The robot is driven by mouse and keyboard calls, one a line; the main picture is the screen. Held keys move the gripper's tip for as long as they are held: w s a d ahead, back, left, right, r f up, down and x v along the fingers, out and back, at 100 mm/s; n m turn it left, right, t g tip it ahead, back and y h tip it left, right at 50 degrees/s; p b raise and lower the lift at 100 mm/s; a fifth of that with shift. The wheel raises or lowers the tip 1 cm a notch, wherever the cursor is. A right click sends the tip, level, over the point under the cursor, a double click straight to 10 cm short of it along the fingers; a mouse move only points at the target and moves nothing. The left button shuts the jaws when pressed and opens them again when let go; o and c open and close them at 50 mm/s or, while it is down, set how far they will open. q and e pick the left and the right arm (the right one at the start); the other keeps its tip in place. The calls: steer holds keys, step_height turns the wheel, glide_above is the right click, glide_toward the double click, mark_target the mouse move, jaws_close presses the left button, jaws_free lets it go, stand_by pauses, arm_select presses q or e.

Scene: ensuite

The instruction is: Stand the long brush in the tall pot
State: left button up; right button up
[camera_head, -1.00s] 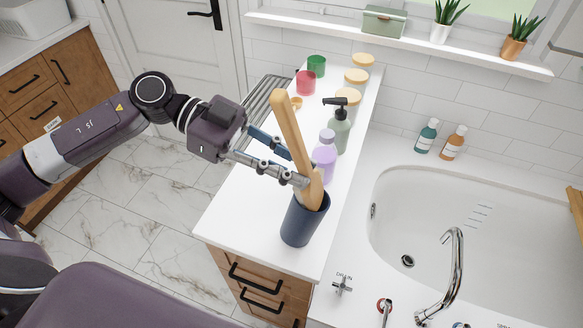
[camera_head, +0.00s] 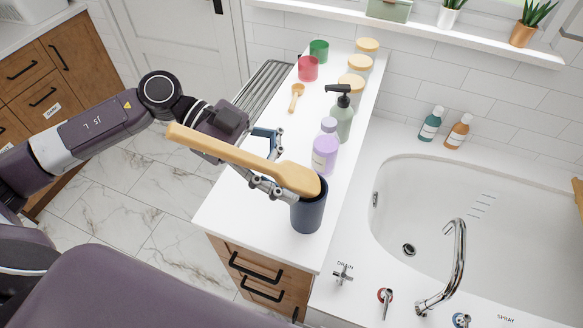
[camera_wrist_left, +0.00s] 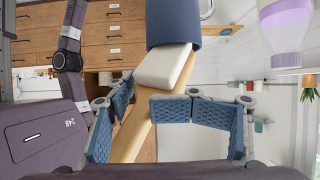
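The long wooden brush (camera_head: 235,153) lies steeply tilted, its handle pointing left across my left arm and its head at the mouth of the dark blue tall pot (camera_head: 308,212). In the left wrist view the brush's pale head (camera_wrist_left: 163,67) meets the rim of the pot (camera_wrist_left: 173,22); how far it is inside is hidden. The pot stands upright on the white counter. My left gripper (camera_head: 266,162) has its fingers spread, beside and under the brush near the pot. The wrist view shows the brush between the open blue pads. My right gripper is not in view.
A purple bottle (camera_head: 325,148) and a pump bottle (camera_head: 342,115) stand close behind the pot. A small wooden scoop (camera_head: 296,96), red cup (camera_head: 308,68), green cup (camera_head: 319,50) and lidded jars are farther back. The sink (camera_head: 450,215) is to the right.

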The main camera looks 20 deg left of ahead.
arm_select(q)
steer(key=shift+s+r, duration=0.15)
steer(key=shift+r, duration=0.1)
steer(key=v, duration=1.1)
steer(key=shift+a, duration=0.4)
